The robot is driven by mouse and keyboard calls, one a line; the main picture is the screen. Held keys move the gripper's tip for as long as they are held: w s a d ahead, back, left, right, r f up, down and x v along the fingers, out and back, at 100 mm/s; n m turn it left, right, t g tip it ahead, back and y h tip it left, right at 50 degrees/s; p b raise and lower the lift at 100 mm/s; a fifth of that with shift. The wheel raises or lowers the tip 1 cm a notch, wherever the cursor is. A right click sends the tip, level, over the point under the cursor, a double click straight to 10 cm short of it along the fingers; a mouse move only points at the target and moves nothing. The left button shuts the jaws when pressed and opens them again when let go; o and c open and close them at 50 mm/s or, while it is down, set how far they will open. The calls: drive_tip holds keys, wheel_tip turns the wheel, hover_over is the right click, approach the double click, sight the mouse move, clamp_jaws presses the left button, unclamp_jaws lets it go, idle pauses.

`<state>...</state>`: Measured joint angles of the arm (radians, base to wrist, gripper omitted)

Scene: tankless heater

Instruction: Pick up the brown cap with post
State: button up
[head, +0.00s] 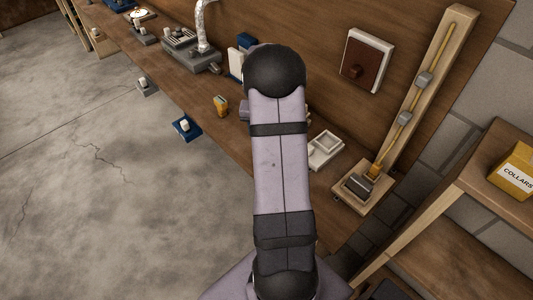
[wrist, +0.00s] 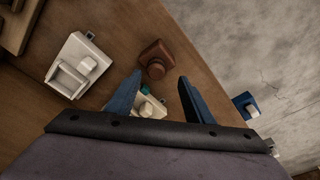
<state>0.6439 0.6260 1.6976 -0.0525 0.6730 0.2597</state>
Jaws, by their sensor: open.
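The brown cap with post (wrist: 154,58) lies on the wooden bench in the wrist view. It is a square reddish-brown piece with a short round post. My gripper (wrist: 160,76) is open, its two blue fingers apart and empty. In the picture the cap lies just beyond the fingertips, between their lines; I cannot tell the height gap. In the head view my arm covers the middle of the bench, and I make out neither the cap on the bench nor the fingers.
A white two-part tray (wrist: 72,68) stands left of the cap, and a pale block with a teal part (wrist: 150,104) shows between the fingers. A blue block (wrist: 245,104) is by the bench edge. A brown panel (head: 363,64) hangs in a white frame on the back wall.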

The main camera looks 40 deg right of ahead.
drive_tip(key=shift+s+d+f+p, duration=0.1)
drive_tip(key=shift+s+f+p, duration=0.05)
drive_tip(key=shift+f+p, duration=0.3)
drive_tip(key=f, duration=0.1)
drive_tip(key=f+p, duration=0.1)
drive_tip(key=shift+d+f+p, duration=0.3)
drive_tip(key=shift+d+f, duration=0.05)
drive_tip(key=shift+f, duration=0.75)
drive_tip(key=shift+c, duration=0.6)
clamp_jaws()
drive_tip(key=shift+r, duration=0.1)
wheel_tip(320, 180, up, 10)
drive_tip(key=b, duration=0.3)
